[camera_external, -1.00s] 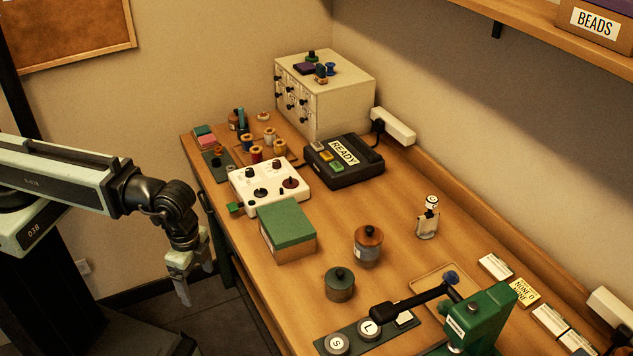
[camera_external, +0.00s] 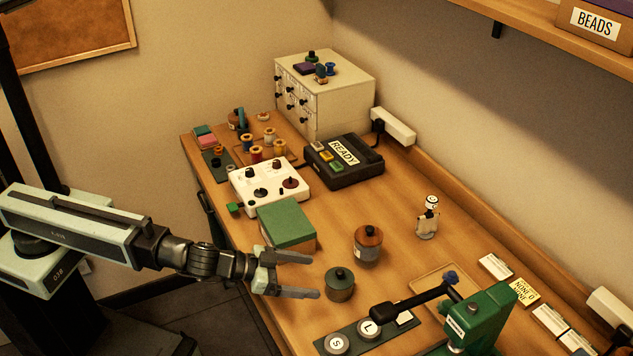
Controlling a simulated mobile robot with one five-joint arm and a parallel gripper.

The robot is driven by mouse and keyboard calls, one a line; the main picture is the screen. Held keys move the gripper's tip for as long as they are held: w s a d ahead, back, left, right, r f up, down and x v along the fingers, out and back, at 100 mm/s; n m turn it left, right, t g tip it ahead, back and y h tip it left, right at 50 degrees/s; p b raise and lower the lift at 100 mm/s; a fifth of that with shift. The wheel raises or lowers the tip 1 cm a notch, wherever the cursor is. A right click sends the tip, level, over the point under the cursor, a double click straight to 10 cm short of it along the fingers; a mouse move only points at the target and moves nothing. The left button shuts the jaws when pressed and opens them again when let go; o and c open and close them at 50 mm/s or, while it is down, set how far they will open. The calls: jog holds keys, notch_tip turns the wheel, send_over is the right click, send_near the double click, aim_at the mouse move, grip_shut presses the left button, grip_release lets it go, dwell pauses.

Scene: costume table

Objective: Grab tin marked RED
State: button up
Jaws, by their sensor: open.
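Two small round tins stand on the table. One is dark green with a knobbed lid (camera_external: 340,285); the other has a copper-brown lid and a grey body (camera_external: 367,247), behind and to the right of it. A pale label patch shows on the copper-lidded tin, but I cannot read it. No mark RED is readable on either. My gripper (camera_external: 316,277) is open and empty, its fingers pointing right. The fingertips are close to the left side of the green tin. I cannot tell whether they touch it.
A green-topped box (camera_external: 286,224) stands just behind my gripper. A green press (camera_external: 478,318) with a black lever is at the front right, beside round S and L pieces (camera_external: 352,337). A small bottle-like figure (camera_external: 428,220) stands right of the tins.

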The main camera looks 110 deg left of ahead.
aim_at(334, 286)
notch_tip(334, 286, down, 2)
jog(key=shift+f+b, duration=0.25)
jog(key=shift+b, duration=0.1)
jog(key=shift+r, duration=0.1)
jog(key=b+x, duration=0.3)
jog(key=x, duration=0.5)
jog(key=shift+d, duration=0.15)
jog(key=shift+s, duration=0.15)
grip_shut()
